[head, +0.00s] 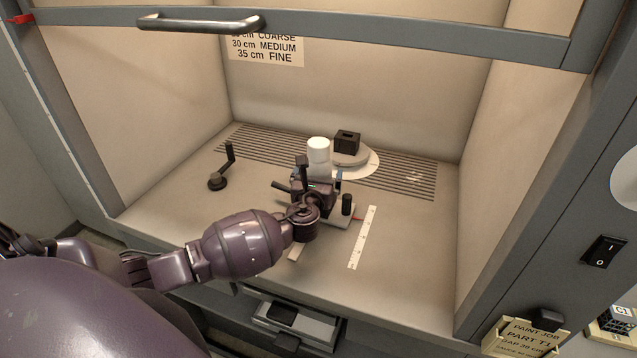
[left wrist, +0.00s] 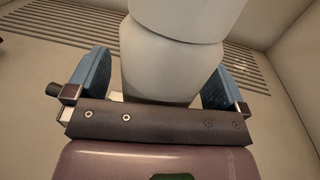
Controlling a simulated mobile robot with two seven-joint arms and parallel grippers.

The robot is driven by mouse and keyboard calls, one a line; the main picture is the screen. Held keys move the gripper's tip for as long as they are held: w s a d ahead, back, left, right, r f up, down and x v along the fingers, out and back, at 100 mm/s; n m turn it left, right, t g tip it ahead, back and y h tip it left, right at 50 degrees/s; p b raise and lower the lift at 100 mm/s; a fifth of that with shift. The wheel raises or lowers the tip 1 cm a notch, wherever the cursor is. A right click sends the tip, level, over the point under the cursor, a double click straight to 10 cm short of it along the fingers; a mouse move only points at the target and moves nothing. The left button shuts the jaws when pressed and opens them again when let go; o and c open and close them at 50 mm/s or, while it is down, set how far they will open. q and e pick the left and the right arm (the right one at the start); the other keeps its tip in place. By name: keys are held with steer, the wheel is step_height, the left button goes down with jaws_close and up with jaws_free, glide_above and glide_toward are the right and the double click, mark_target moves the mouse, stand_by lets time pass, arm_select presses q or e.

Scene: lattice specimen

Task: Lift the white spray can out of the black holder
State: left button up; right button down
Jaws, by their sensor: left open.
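The white spray can (head: 318,151) stands upright near the middle of the cabinet floor in the head view. Its upper part shows above my left gripper (head: 318,182), which hides its lower part. In the left wrist view the can (left wrist: 160,72) fills the space between the two blue finger pads. The left gripper is open, one finger on each side of the can, with a narrow gap visible at the left pad. I cannot make out the black holder around the can; my gripper covers that place. My right gripper is not in view.
A black block (head: 347,142) sits on a round grey turntable (head: 352,158) just behind the can. A dark crank handle (head: 218,181) stands to the left. A white ruler strip (head: 362,237) lies to the right.

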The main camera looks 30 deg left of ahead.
mark_target(316, 148)
arm_select(q)
steer(key=shift+c, duration=0.4)
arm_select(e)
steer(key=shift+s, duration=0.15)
